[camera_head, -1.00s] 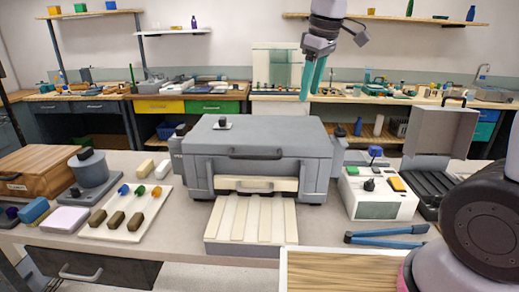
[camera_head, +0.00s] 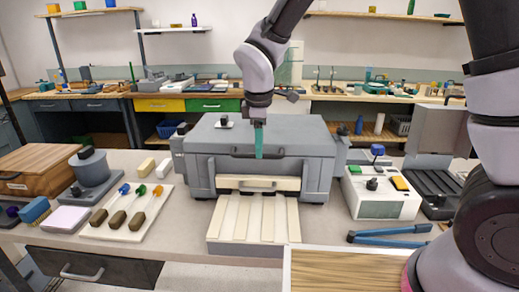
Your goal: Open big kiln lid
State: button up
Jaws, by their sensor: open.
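The big grey kiln (camera_head: 205,178) stands on the middle of the table. Its lid (camera_head: 306,138) is closed and has a dark bar handle (camera_head: 240,151) along its front edge. My gripper (camera_head: 259,152) points down with teal fingers in front of the lid, close to the right part of the handle. It is open and empty. The fingers overlap one another in this view, and I cannot tell whether they touch the handle.
A slatted cream ramp (camera_head: 253,222) extends from the kiln's front. A tray with tools (camera_head: 130,215) lies left, and a white control box (camera_head: 380,198) stands right. Blue tongs (camera_head: 390,235) and a wooden board (camera_head: 345,272) lie at the front right.

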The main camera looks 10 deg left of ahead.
jog(key=shift+w+f, duration=0.15)
jog(key=shift+f, duration=0.85)
jog(key=shift+c, duration=0.3)
grip_shut()
dwell(0.5)
